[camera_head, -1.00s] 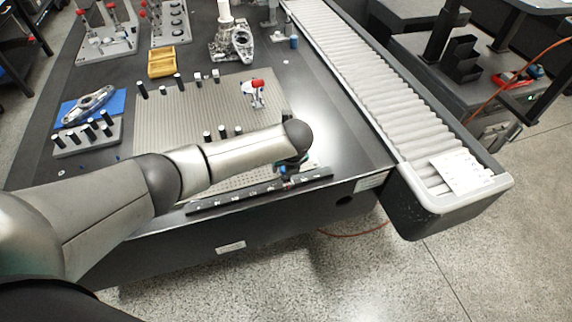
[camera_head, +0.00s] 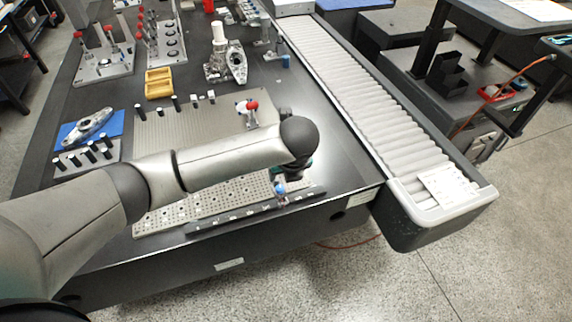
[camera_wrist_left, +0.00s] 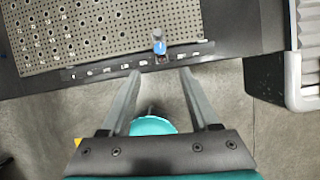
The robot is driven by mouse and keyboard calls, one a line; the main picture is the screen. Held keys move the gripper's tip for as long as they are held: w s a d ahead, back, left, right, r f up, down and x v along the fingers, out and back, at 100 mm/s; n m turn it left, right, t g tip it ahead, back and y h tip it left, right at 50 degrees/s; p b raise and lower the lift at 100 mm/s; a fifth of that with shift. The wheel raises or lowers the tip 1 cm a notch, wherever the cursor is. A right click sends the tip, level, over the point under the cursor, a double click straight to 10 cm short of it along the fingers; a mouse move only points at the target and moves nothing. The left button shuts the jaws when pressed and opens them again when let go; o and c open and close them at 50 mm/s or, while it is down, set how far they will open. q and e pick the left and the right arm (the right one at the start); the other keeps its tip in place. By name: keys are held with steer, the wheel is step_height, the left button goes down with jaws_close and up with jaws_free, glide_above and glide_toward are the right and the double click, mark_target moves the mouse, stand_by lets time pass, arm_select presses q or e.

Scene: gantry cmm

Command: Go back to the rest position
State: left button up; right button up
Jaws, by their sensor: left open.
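My left arm reaches in from the left across the front of the dark table (camera_head: 345,165). Its wrist hides most of my left gripper in the head view. In the left wrist view my left gripper (camera_wrist_left: 160,74) is open, with two dark fingers spread apart and nothing between them. A small blue-topped piece (camera_wrist_left: 158,46) stands at the black strip (camera_wrist_left: 100,68) on the table's front edge, just beyond the fingertips in that picture. The piece also shows in the head view (camera_head: 280,189), below the wrist. My right gripper is not in view.
A perforated plate (camera_head: 185,128) lies under and behind my arm, with a red-topped probe piece (camera_head: 249,113) over it. A roller conveyor (camera_head: 385,125) runs along the right. A yellow tray (camera_head: 158,83) and metal fixtures stand farther back. Floor is clear in front.

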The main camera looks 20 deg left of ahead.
arm_select(q)
steer(key=shift+v, duration=1)
